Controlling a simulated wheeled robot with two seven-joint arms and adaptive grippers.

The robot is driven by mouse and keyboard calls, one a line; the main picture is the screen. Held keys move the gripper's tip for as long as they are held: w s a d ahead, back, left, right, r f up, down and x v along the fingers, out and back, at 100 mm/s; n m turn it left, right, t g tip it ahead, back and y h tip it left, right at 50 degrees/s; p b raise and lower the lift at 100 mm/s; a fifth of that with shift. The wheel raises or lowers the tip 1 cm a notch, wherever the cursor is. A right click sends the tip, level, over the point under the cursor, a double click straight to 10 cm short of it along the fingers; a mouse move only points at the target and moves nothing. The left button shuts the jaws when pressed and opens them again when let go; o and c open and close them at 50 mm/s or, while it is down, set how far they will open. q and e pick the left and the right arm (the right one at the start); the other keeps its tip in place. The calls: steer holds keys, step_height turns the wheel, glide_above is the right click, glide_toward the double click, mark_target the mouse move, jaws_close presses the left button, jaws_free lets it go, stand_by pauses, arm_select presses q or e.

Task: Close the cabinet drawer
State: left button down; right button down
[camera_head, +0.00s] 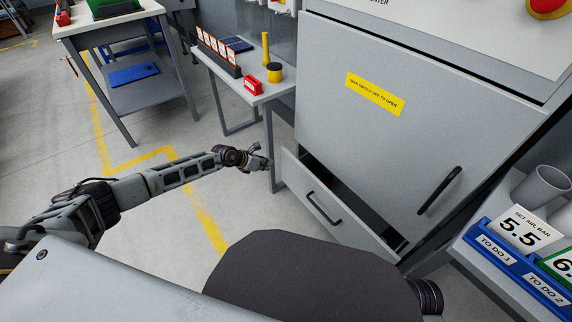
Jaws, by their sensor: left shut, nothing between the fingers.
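The grey cabinet (355,110) stands at the centre right, with a yellow label on its front panel. Its low drawer (300,184) is pulled out, and the dark gap of its inside shows behind the front. The drawer's black handle (323,210) is on the drawer front. My left gripper (263,162) is shut and empty, to the left of the drawer's left end. I cannot tell whether it touches the drawer. My right gripper is not in view.
A small side table (262,97) with a red block and a yellow-black roll stands behind my left gripper. A workbench (100,22) is at the upper left.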

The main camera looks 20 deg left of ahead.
arm_select(q)
steer(key=shift+s+f+m, duration=0.15)
steer(key=shift+m, duration=1.15)
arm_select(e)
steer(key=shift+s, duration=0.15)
arm_select(q)
steer(key=shift+f, duration=0.1)
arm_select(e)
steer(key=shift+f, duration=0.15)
